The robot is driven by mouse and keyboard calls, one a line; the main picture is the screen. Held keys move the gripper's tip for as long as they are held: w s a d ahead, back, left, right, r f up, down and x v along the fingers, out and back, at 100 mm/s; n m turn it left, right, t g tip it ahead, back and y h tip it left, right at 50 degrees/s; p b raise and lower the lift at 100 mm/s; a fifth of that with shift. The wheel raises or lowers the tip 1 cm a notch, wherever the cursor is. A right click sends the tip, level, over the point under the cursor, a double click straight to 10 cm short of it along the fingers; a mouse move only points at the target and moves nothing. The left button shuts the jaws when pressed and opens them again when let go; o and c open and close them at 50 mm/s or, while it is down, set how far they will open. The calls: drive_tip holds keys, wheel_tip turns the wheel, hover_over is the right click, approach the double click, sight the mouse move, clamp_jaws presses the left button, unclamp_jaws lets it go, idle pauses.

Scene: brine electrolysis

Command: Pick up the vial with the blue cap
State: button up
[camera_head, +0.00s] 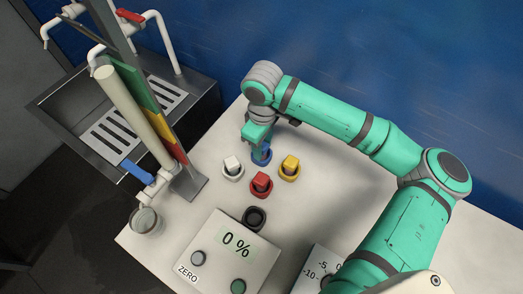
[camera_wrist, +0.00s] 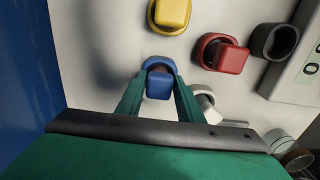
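The vial with the blue cap (camera_wrist: 159,84) sits in a blue ring holder on the white table; in the head view its blue holder (camera_head: 261,157) shows just below my gripper. My gripper (camera_wrist: 158,92) points down at it, with one green finger on each side of the blue cap in the wrist view. The fingers are apart, and I cannot tell whether they touch the cap. In the head view my gripper (camera_head: 258,143) hides most of the cap.
White (camera_head: 232,166), red (camera_head: 261,184) and yellow (camera_head: 290,166) capped vials stand close by in matching holders. An empty black holder (camera_head: 254,217) is in front. A scale (camera_head: 228,255) reads 0 %. A glass beaker (camera_head: 146,221) stands under a column tap at left.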

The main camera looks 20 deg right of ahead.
drive_tip(key=c, duration=0.5)
drive_tip(key=shift+c, duration=0.2)
